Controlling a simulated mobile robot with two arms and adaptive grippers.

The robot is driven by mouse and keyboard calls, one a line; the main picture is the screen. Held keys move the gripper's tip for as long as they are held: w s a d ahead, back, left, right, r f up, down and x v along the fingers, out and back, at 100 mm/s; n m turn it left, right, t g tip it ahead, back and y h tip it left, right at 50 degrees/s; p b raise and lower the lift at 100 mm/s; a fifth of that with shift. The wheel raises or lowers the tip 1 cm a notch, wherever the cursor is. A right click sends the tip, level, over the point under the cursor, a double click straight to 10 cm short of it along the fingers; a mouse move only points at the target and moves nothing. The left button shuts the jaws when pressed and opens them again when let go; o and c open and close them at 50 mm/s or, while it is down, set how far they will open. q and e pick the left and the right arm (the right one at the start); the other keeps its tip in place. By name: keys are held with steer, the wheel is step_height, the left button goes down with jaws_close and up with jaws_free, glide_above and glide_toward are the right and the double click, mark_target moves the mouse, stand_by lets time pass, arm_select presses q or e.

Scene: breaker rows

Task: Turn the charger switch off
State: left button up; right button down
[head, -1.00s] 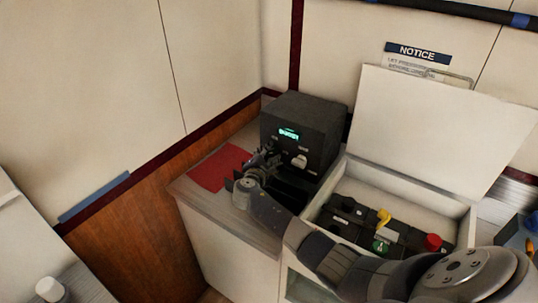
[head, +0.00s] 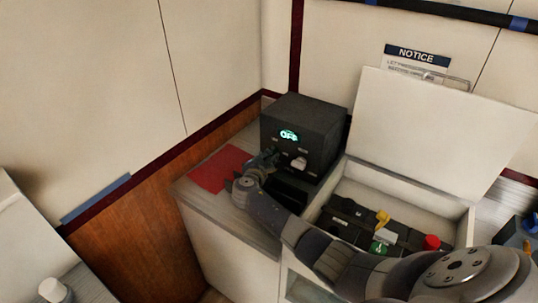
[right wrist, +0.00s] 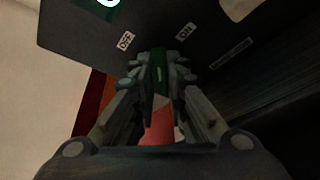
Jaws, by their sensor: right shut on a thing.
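The charger (head: 322,118) is a dark box on the grey counter, and its lit display (head: 289,135) reads OFF. My right gripper (head: 267,158) is at the lower left of its front face. In the right wrist view, my right gripper's fingers (right wrist: 158,72) are closed around a dark green switch lever (right wrist: 158,78) between the OFF label (right wrist: 125,41) and the ON label (right wrist: 186,31). The fingers hide much of the lever, so I cannot tell its exact tilt. My left gripper is not in view.
A white knob (head: 299,163) is on the charger's front. A red mat (head: 219,169) lies left of the gripper. On the right, an open white box (head: 335,193) with a raised lid (head: 425,130) holds dark batteries (head: 350,212). A notice (head: 417,53) hangs behind.

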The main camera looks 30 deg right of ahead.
steer(key=shift+w+a+r+n+g+h+p, duration=0.15)
steer(key=shift+n+g+p, duration=0.5)
steer(key=shift+n, duration=0.5)
steer(key=shift+w+d+n+g+h+p, duration=0.15)
steer(key=shift+n+g+p, duration=0.25)
steer(key=shift+n+g, duration=0.55)
steer(key=shift+w+a+r+n+g+h+p, duration=0.15)
steer(key=shift+n+g+p, duration=0.45)
steer(key=shift+n, duration=0.7)
steer(key=shift+f, duration=0.1)
steer(key=c, duration=1.6)
jaws_free()
steer(key=shift+a, duration=0.1)
steer(key=v, duration=1.2)
